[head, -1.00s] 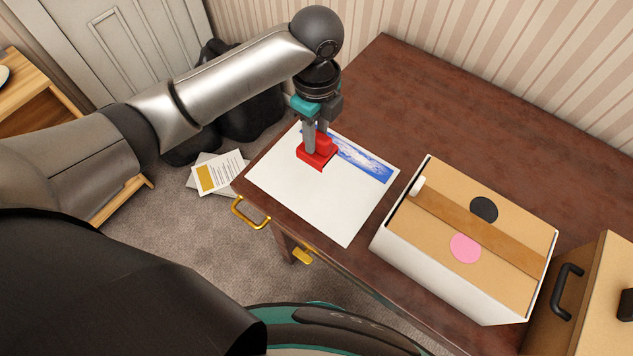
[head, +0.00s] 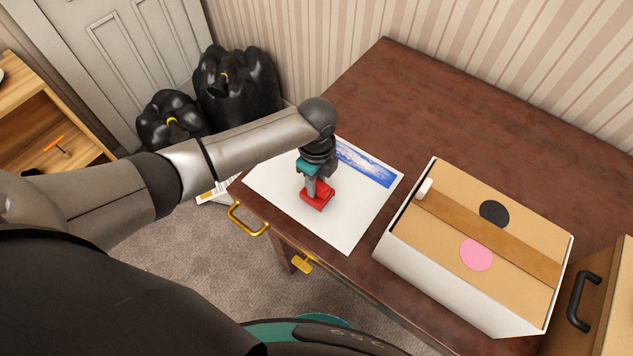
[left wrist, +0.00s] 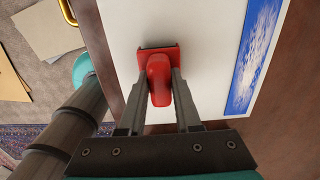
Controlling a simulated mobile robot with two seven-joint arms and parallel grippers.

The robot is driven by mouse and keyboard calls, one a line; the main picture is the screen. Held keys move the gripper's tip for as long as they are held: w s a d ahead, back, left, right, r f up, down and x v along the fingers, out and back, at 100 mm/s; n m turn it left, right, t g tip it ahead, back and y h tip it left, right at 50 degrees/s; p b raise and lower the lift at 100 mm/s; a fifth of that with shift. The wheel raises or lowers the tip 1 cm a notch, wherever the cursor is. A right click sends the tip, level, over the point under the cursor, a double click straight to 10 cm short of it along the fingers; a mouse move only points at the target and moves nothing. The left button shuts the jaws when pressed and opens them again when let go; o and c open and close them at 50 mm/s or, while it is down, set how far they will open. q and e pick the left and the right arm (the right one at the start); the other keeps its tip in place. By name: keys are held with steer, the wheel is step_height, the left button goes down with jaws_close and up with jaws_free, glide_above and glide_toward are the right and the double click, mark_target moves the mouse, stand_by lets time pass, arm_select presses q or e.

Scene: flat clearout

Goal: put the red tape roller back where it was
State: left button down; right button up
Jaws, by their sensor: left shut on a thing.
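The red tape roller (head: 319,197) is between the fingers of my left gripper (head: 315,186), over the white sheet with a blue picture strip (head: 347,228) on the table. My left gripper is shut on it. In the left wrist view the roller (left wrist: 159,72) shows between the two fingers (left wrist: 160,90), with its wide end away from the palm. Whether the roller touches the sheet or hangs just above it I cannot tell. My right gripper is not in view.
A closed, taped carton (head: 440,240) with a black and a pink dot stands right of the sheet. A cabinet with a black handle (head: 582,300) is at the right edge. Black bags (head: 237,90) stand on the floor. The back of the brown table (head: 420,100) is clear.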

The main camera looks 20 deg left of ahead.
arm_select(q)
steer(key=shift+f, duration=0.15)
steer(key=c, duration=0.6)
jaws_free()
step_height(320, 180, up, 12)
steer(key=p, duration=0.3)
steer(key=shift+r, duration=0.25)
